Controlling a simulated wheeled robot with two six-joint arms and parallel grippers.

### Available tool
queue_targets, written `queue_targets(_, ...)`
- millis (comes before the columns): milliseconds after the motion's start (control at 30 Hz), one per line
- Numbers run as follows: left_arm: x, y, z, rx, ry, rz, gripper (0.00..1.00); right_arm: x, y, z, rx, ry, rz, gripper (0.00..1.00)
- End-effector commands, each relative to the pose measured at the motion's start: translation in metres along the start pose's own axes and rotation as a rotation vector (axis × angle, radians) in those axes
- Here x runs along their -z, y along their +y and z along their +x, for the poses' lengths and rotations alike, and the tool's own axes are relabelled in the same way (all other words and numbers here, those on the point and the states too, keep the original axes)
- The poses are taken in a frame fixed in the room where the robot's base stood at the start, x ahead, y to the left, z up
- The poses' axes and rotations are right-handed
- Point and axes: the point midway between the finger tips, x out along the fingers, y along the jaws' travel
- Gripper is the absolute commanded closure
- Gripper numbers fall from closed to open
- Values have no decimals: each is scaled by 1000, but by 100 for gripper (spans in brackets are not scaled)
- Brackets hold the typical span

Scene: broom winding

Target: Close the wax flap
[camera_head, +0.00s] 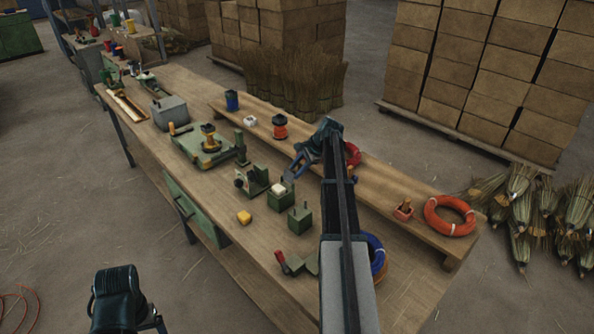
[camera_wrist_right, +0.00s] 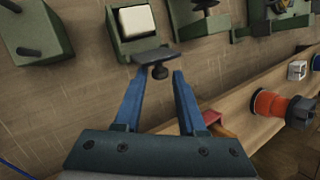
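The wax box (camera_head: 281,203) is a small green box on the bench, with a pale wax block (camera_head: 278,189) showing in its open top. In the right wrist view, the box (camera_wrist_right: 118,46) and wax block (camera_wrist_right: 137,21) are at the top. Its dark flap (camera_wrist_right: 163,54) stands open at the box's near edge, with a dark knob (camera_wrist_right: 160,72) on it. My right gripper (camera_wrist_right: 165,73) is open, its blue fingers on either side of the knob; I cannot tell whether they touch it. It also shows in the head view (camera_head: 290,176).
A green box with pegs (camera_head: 300,220) stands close to the wax box. A raised shelf (camera_head: 385,185) runs behind, bearing an orange spool (camera_head: 280,127) and a red coil (camera_head: 450,215).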

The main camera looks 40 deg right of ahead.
Motion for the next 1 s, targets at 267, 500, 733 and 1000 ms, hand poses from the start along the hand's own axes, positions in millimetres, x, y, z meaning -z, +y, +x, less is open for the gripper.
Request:
queue_targets(267, 0, 0, 0, 0, 0, 0, 16, 0, 0, 0, 1, 0, 0, 100)
queue_targets(500, 0, 0, -1, 0, 0, 0, 16, -1, 0, 0, 2, 6, -3, 100)
queue_targets(733, 0, -1, -8, 0, 0, 0, 16, -7, 2, -3, 17, 75, -39, 100)
queue_targets(1000, -1, -2, -16, 0, 0, 0, 16, -21, 5, -4, 61, 266, -142, 100)
